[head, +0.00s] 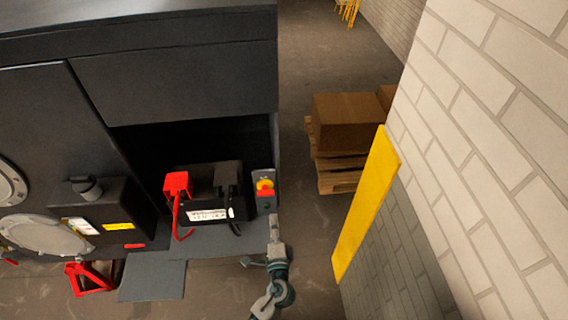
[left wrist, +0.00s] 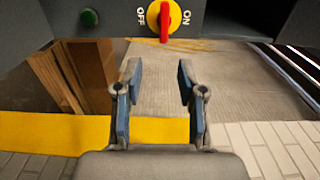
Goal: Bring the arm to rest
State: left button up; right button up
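My left gripper (head: 275,228) is in front of the machine's lower right corner, just below the switch panel in the head view. In the left wrist view the two blue-grey fingers of the left gripper (left wrist: 158,78) stand apart with nothing between them. The rotary switch (head: 265,187), a red handle on a yellow disc, is on a grey panel. The same switch (left wrist: 165,19) shows at the top of the left wrist view, beyond the fingertips and not touched, its red handle upright between the OFF and ON marks. My right gripper is not in view.
A battery (head: 208,212) with red and black terminal covers sits in the open bay left of the panel. A red jack stand (head: 91,277) is at lower left. Boxes on a pallet (head: 342,180), a yellow board (head: 366,205) and a brick wall (head: 500,130) are to the right.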

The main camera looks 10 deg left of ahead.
pick_arm(q)
jog(key=s+a+f+n+g+y, duration=0.1)
jog(key=s+a+f+n+g, duration=0.45)
jog(key=a, duration=0.25)
jog(key=s+a+f+n+g+h, duration=0.1)
jog(key=s+f+n+g+h, duration=0.25)
jog(key=s, duration=0.55)
jog(key=s+a+f+n+g+h, duration=0.1)
jog(key=s+f+n+g+h, duration=0.3)
jog(key=s, duration=0.4)
notch_tip(320, 180, down, 28)
jog(key=s+g+y+b, duration=0.1)
jog(key=s+g, duration=0.1)
jog(key=s+a+f+g+b, duration=0.1)
jog(key=s+a+f, duration=0.2)
jog(key=s+f, duration=1.3)
jog(key=shift+s+a+f, duration=0.15)
jog(key=shift+s, duration=0.5)
